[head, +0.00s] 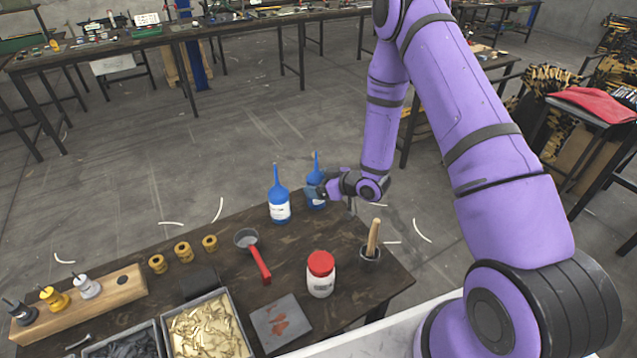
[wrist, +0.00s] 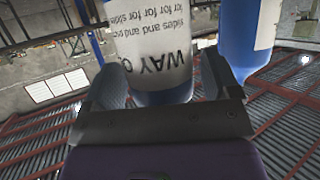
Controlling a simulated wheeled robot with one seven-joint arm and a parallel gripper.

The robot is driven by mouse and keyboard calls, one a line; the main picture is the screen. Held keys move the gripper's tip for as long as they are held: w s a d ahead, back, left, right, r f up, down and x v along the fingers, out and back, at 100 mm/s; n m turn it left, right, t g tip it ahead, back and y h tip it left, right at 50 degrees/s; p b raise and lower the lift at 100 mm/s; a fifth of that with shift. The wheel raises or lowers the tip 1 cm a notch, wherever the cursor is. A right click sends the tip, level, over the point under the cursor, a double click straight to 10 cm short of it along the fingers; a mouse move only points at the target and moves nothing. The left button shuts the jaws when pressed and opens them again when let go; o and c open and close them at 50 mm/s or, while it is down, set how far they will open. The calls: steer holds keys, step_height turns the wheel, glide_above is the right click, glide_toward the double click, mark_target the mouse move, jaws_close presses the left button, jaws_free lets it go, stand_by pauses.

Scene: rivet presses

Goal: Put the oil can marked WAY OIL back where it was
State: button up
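The oil can marked WAY OIL (head: 316,203) is blue with a white label and a thin spout. It appears upright at the far edge of the dark bench (head: 218,262). In the wrist view its label (wrist: 160,35) shows upside down, reading "WAY O" before it is cut off. My gripper (head: 318,191) has one finger on each side of this can; in the wrist view the fingers (wrist: 165,85) look closed against it. I cannot see clearly whether its base touches the bench. A second blue can (head: 279,204) stands just left of it.
A red-handled ladle (head: 258,262), a red-lidded jar (head: 320,276), a cup with a wooden handle (head: 370,255) and brass rings (head: 183,252) stand on the bench. Bins of parts (head: 207,330) sit in front. The second can also shows close by in the wrist view (wrist: 245,35).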

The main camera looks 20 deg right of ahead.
steer(key=shift+r, duration=0.1)
steer(key=shift+s+d+r, duration=0.1)
steer(key=shift+s+d, duration=0.05)
steer(key=v, duration=1.2)
steer(key=w+d+r+m+h, duration=0.15)
steer(key=r+h, duration=0.25)
steer(key=r, duration=0.5)
steer(key=w+d+r+m+h, duration=0.1)
steer(key=d+r+h, duration=0.2)
steer(key=r, duration=0.6)
steer(key=s+r+m+g+h, duration=0.2)
steer(key=s+r+m+h, duration=0.1)
steer(key=s+r, duration=0.7)
steer(key=s+a+r+m+g, duration=0.1)
steer(key=s+r, duration=0.2)
steer(key=s, duration=0.3)
steer(key=s+a+r+g, duration=0.1)
steer(key=s+a+r, duration=0.1)
steer(key=s, duration=0.5)
steer(key=s+a+r+m+g+y, duration=0.1)
steer(key=s+a+r, duration=0.1)
steer(key=s+r, duration=0.2)
steer(key=s, duration=0.2)
steer(key=shift+s+a+r+m, duration=0.2)
steer(key=shift+s+r+m, duration=0.05)
steer(key=shift+r+m, duration=0.1)
